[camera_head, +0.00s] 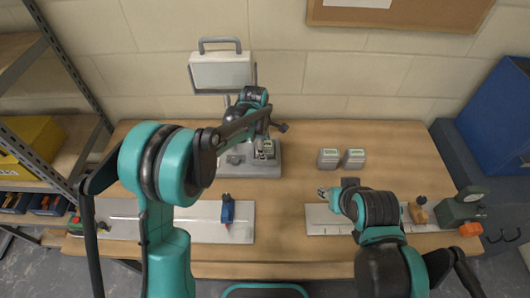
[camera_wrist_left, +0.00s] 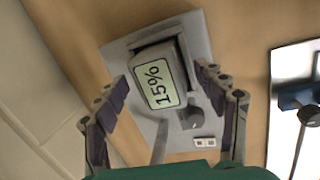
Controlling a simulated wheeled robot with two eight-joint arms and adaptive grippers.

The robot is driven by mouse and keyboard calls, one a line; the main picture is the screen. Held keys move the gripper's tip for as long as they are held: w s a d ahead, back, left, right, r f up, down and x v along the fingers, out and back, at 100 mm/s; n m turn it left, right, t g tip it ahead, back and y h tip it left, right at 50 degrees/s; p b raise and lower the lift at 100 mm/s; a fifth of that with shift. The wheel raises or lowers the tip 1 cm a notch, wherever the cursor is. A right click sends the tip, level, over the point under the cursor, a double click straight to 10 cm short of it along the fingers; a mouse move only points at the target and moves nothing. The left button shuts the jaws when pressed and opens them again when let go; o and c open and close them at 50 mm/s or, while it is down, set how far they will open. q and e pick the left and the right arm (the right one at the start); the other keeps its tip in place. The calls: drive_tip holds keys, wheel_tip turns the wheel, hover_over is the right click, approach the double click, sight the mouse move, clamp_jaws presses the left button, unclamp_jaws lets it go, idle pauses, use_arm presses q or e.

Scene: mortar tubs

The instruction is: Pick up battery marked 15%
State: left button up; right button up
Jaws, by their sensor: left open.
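The battery marked 15% (camera_wrist_left: 160,84) is a grey block with a pale green display, seated on a grey base plate (camera_wrist_left: 120,54) in the left wrist view. In the head view the battery (camera_head: 268,149) is partly hidden below my left arm. My left gripper (camera_wrist_left: 163,88) is open, with one finger on each side of the battery and visible gaps; it does not hold it. In the head view my left gripper (camera_head: 265,137) is above the base plate. My right gripper (camera_head: 328,193) is low over the right part of the bench, its fingers hard to make out.
Two similar batteries (camera_head: 328,158) (camera_head: 354,158) stand on the wooden bench (camera_head: 300,137) to the right. A blue clamp (camera_head: 228,210) sits on a pale board at the front left. A grey-green device (camera_head: 462,207) stands at the right end. A white lamp-like panel (camera_head: 221,70) rises behind.

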use_arm(q)
clamp_jaws()
drive_tip(key=shift+r, duration=0.1)
